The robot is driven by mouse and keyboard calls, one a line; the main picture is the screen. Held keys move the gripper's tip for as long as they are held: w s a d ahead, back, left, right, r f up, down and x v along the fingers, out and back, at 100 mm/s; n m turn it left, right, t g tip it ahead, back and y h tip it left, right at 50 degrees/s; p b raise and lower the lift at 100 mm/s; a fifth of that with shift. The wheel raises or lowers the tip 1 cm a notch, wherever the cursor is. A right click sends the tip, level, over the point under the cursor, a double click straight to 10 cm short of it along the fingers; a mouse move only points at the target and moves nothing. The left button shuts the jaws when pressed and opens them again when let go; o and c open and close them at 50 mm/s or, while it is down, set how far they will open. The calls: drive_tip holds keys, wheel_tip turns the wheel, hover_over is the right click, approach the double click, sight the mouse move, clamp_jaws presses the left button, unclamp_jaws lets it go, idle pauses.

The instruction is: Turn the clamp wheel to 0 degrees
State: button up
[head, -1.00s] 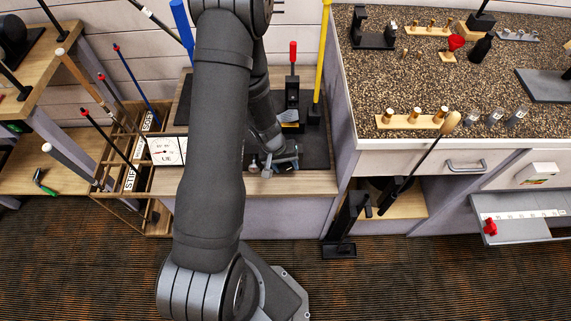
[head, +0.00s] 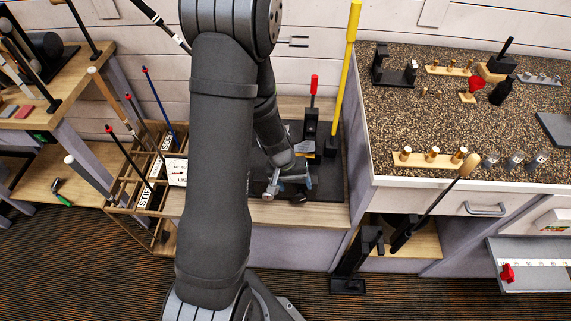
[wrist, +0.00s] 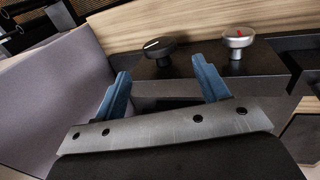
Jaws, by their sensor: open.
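In the wrist view two knobs stand on a dark fixture ahead of my gripper (wrist: 160,67). One is a black round knob (wrist: 157,46) with a white line on its top. The other is a silver knob (wrist: 237,41) with a red mark, to its right. I cannot tell for sure which is the clamp wheel, nor read an angle. My gripper's two blue fingers are open and apart. The black knob lies beyond the gap between them, with nothing gripped. In the head view my gripper (head: 289,184) is low over the bench fixture, partly hidden by my arm.
A red-handled clamp (head: 313,99) and a yellow upright shaft (head: 346,62) stand behind my gripper. A speckled counter (head: 400,115) with small tools is on the right. A rack of clubs (head: 150,165) stands on the left.

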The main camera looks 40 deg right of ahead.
sight(301, 194)
drive_tip(key=v, duration=1)
drive_tip(key=shift+r, duration=0.1)
drive_tip(key=s+d+t+y, duration=0.2)
drive_tip(key=s+d, duration=0.1)
drive_tip(key=f, duration=1.6)
drive_tip(key=shift+s+d+f, duration=0.25)
drive_tip(key=shift+f, duration=0.15)
drive_tip(key=c, duration=1)
drive_tip(key=shift+o, duration=0.2)
